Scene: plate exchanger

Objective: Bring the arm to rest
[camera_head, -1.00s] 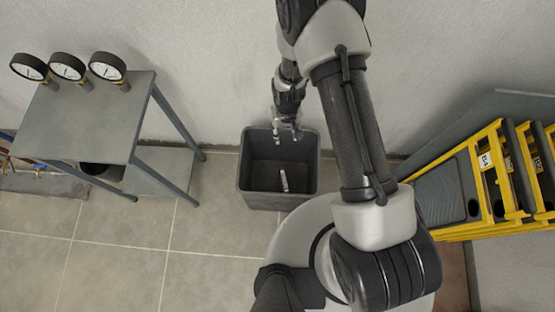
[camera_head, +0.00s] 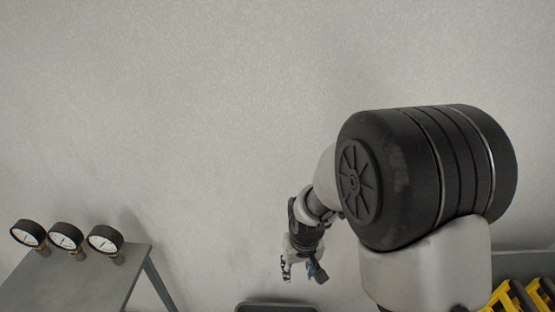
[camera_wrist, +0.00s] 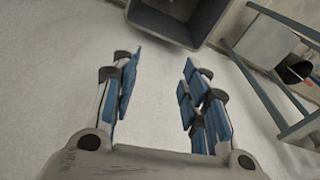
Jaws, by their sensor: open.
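My gripper (camera_head: 287,270) is small in the head view, hanging above the rim of the dark bin at the bottom edge. In the wrist view my gripper (camera_wrist: 160,90) shows its two blue-padded fingers spread wide apart, with nothing between them. My arm is folded, with a big black joint in the foreground on the right of the head view. The grey wall fills most of the background in the head view.
The dark bin (camera_head: 277,306) shows only its rim; it also shows at the top of the wrist view (camera_wrist: 170,25). A grey table (camera_head: 75,280) with three gauges (camera_head: 66,237) stands left. Yellow-framed items (camera_head: 513,298) are at the lower right.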

